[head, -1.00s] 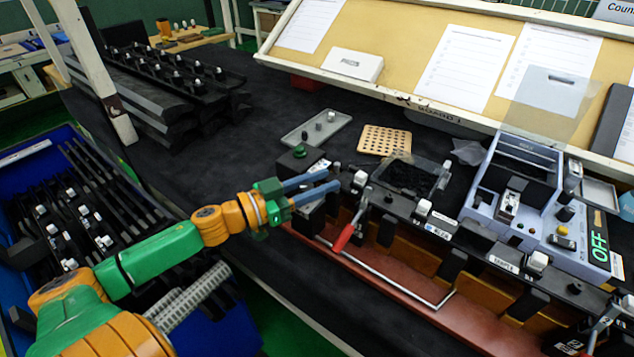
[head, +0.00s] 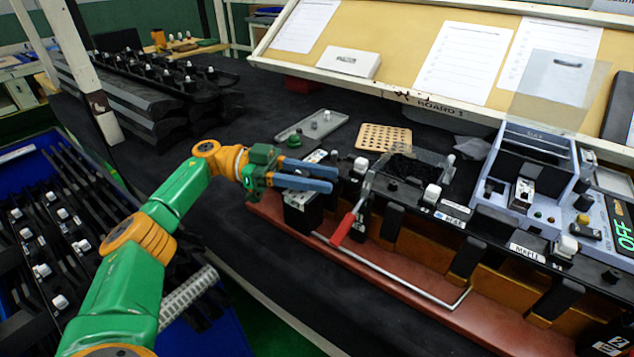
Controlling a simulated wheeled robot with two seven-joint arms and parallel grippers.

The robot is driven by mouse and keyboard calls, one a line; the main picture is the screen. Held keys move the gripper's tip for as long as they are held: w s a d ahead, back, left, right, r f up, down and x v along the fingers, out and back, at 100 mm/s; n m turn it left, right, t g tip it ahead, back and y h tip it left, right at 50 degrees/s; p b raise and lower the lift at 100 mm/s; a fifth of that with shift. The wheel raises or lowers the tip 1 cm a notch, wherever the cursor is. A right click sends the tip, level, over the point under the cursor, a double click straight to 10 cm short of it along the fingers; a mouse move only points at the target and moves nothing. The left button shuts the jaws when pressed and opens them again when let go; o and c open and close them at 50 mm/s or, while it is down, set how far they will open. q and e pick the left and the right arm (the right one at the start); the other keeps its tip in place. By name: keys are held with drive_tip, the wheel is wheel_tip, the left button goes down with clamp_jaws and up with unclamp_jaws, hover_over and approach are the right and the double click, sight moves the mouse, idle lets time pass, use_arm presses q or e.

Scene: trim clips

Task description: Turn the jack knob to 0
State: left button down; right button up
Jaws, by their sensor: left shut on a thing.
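My left gripper (head: 328,180) reaches in from the left, its two blue fingers over the left end of the long fixture (head: 395,285). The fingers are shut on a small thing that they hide. From its place it seems to be the jack knob, but its pointer and scale cannot be read. A black block with a pale top edge (head: 302,217) stands directly below the fingers. My right gripper is not in view.
A toggle clamp with a red handle (head: 342,230) stands close right of the fingers. A grey tray (head: 318,126) with a green knob (head: 294,141) and a perforated board (head: 384,138) lie behind. A blue bin (head: 205,330) is at left.

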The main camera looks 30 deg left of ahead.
use_arm(q)
drive_tip(key=shift+s+d+f+m+g+b, duration=0.1)
drive_tip(key=shift+f+m+g+b, duration=0.1)
drive_tip(key=shift+m+g+b, duration=0.3)
drive_tip(key=shift+s+g, duration=0.1)
drive_tip(key=shift+g, duration=0.3)
drive_tip(key=c, duration=0.8)
unclamp_jaws()
drive_tip(key=shift+c, duration=0.2)
drive_tip(key=o, duration=0.3)
drive_tip(key=shift+d, duration=0.1)
drive_tip(key=shift+r, duration=0.1)
